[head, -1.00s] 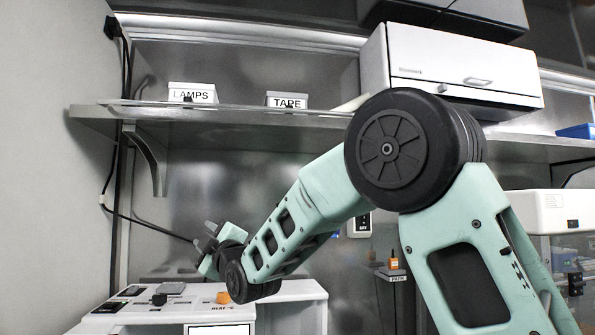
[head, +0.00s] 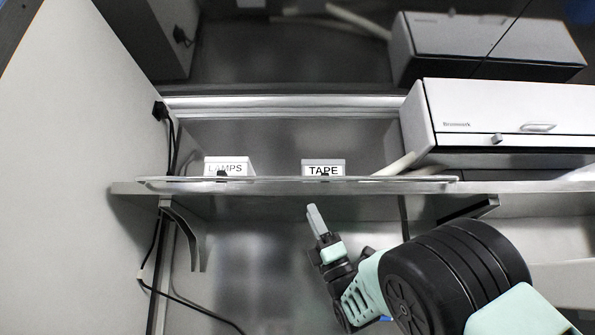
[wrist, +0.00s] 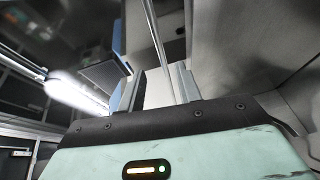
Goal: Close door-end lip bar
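A thin metal lip bar (head: 270,181) runs along the front edge of the left shelf (head: 270,200) in the head view. It passes low in front of the LAMPS and TAPE boxes. My gripper (head: 316,217) points up just below the shelf edge, under the TAPE box, and looks apart from the bar. In the wrist view my gripper's two fingers (wrist: 160,88) stand apart with nothing gripped. A thin metal rod (wrist: 154,35), seemingly the lip bar, lines up with the gap between them. I cannot tell its distance or whether it is latched.
The LAMPS box (head: 228,167) and TAPE box (head: 323,167) stand on the shelf. A white cabinet (head: 510,120) sits to the right. A bracket (head: 186,230) and black cable (head: 150,265) are at the left wall. The space below the shelf, left of my arm, is clear.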

